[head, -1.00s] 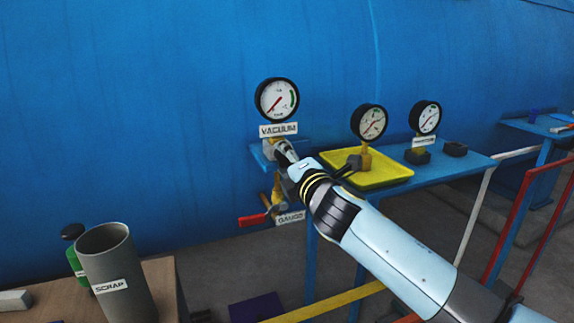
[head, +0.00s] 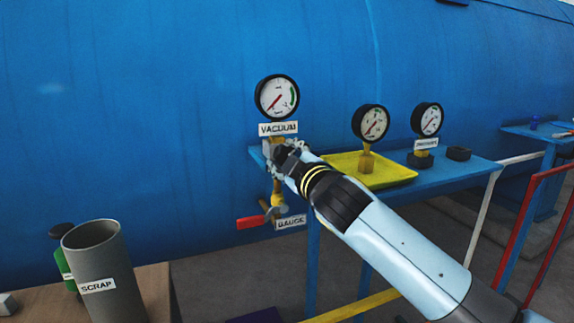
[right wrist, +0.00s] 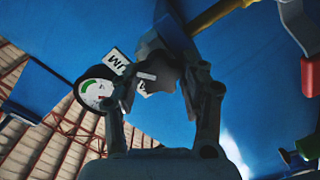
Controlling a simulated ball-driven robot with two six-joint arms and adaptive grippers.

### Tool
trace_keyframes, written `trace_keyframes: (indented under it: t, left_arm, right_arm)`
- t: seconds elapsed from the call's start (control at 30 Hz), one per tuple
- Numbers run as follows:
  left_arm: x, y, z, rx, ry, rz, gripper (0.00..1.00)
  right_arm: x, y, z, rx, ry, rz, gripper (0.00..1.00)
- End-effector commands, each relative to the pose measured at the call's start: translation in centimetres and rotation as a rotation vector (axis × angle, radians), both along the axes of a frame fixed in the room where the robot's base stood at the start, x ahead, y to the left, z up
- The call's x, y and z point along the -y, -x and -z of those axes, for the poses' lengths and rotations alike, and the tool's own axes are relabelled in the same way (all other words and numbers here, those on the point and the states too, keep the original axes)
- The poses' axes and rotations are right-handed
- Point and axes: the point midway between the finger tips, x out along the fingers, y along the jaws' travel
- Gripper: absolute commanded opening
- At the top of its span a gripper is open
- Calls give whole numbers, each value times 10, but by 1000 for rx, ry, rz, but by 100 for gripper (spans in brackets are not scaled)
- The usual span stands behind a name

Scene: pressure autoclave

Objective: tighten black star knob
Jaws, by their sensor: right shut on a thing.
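The black star knob (right wrist: 158,74) shows between my right gripper's fingers in the right wrist view, below the vacuum gauge. My right gripper (head: 277,154) reaches it from the lower right in the head view and is shut on it. The fingers (right wrist: 158,84) sit on both sides of the knob. In the head view the gripper mostly hides the knob. The vacuum gauge (head: 277,97) stands above it on a brass fitting, with a VACUUM label (head: 278,129) between them. My left gripper is not in view.
A red-handled valve (head: 252,221) and a GAUGE label (head: 291,222) sit just below. A blue shelf (head: 452,178) at right bears a yellow tray (head: 393,178) with a gauge and another gauge (head: 428,119). A grey SCRAP bin (head: 100,262) stands at lower left.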

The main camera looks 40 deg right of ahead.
Motion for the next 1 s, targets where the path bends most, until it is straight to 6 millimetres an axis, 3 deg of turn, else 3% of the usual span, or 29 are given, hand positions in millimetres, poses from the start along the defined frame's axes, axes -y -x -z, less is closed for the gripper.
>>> trace_keyframes:
  t: [0.5, 1.0]
  left_arm:
    - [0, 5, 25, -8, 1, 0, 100]
    - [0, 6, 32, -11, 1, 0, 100]
  right_arm:
    - [1, 1, 4, 99, -437, 2, 10]
    - [1, 1, 4, 142, -624, 4, 10]
